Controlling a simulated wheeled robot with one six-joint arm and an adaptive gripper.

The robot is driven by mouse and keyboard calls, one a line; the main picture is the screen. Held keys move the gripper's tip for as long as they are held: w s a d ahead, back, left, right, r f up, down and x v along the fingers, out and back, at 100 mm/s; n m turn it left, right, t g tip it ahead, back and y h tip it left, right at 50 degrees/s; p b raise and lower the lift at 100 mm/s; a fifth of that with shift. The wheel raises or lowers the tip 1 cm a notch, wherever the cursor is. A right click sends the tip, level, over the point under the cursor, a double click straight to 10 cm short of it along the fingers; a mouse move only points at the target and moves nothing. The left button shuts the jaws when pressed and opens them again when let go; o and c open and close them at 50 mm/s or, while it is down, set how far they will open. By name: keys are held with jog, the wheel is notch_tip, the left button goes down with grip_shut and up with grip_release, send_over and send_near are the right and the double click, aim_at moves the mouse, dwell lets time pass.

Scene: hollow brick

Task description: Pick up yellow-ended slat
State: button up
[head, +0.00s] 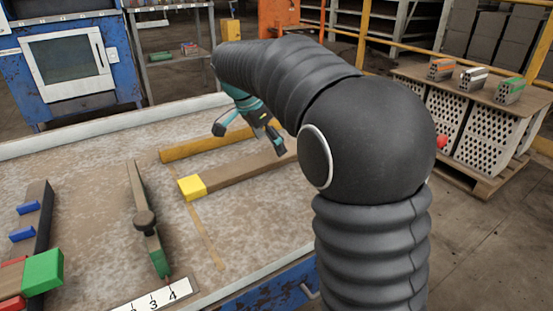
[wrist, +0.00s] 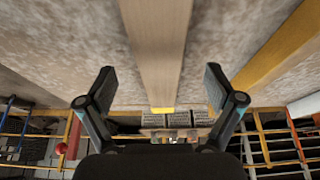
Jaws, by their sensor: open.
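The yellow-ended slat (head: 236,174) lies flat on the worktable in the head view, a brown wooden bar with a yellow block end (head: 192,187) at the left. My arm hides its right end. My gripper (head: 248,140) is open and empty above the slat, tilted downward. In the wrist view the slat (wrist: 158,45) runs down the middle, between the spread fingers of my gripper (wrist: 159,78), with a clear gap on each side. A small patch of yellow (wrist: 162,110) shows at its lower end. I see no contact between fingers and slat.
A yellow-orange bar (head: 205,148) lies behind the slat and shows at right in the wrist view (wrist: 280,45). Pale table edging (head: 110,123) runs behind.

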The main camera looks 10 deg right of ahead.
aim_at(274, 154)
jog(key=x, duration=0.3)
jog(key=shift+d+f+b, duration=0.1)
jog(key=shift+f+b, duration=0.2)
jog(key=c, duration=1.5)
jog(key=shift+r, duration=0.1)
jog(key=shift+c, duration=0.2)
